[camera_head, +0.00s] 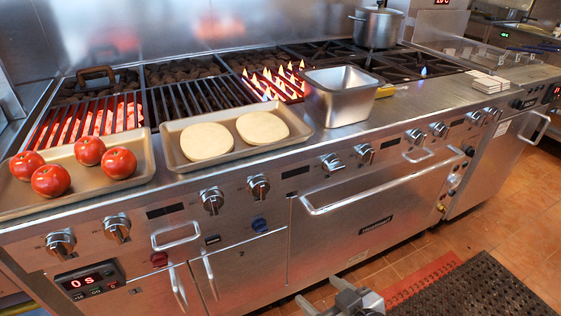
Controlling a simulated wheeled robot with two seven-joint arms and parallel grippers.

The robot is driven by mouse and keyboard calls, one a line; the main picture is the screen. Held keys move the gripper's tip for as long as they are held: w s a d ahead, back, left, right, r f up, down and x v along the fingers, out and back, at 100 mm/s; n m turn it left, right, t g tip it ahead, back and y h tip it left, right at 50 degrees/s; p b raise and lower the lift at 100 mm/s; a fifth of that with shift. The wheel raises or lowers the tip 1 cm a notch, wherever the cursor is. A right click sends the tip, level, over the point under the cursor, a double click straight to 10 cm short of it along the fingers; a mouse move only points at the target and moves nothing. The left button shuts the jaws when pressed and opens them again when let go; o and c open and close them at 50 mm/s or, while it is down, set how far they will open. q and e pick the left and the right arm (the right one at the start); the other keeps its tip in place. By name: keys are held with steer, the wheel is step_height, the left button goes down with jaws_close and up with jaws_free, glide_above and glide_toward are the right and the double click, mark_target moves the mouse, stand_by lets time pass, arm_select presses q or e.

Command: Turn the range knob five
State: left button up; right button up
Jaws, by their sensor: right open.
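The steel range has a row of round silver knobs along its sloped front panel. From the left there is a pair (60,244), a second pair (211,200), a third pair (332,163), and more to the right (416,137). No number is readable on any knob, so I cannot tell for sure which is knob five; counted from the left it is the left one of the third pair. My right gripper (338,294) is open at the bottom edge, in front of and below the panel, apart from every knob. My left gripper is not in view.
Long bar handles (390,187) stick out from the oven front. A tray with tomatoes (138,178) and a tray with two pale patties (175,160) overhang near the panel. A steel pan (340,98) stands behind the knobs. Flames rise from the grill. Floor mats (470,290) lie right.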

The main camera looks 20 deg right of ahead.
steer(key=w+d+r+t+b, duration=0.1)
steer(key=w+d+t+b, duration=0.1)
steer(key=w+d, duration=0.3)
steer(key=t+h+b, duration=0.2)
steer(key=t+b, duration=0.1)
steer(key=t, duration=0.1)
glide_toward(337, 170)
steer(key=w, duration=0.8)
steer(key=shift+w+r, duration=0.25)
steer(key=shift+w, duration=0.15)
steer(key=shift+w+a+b, duration=0.1)
steer(key=shift+w+b, duration=0.2)
steer(key=shift+w, duration=0.2)
steer(key=c, duration=1)
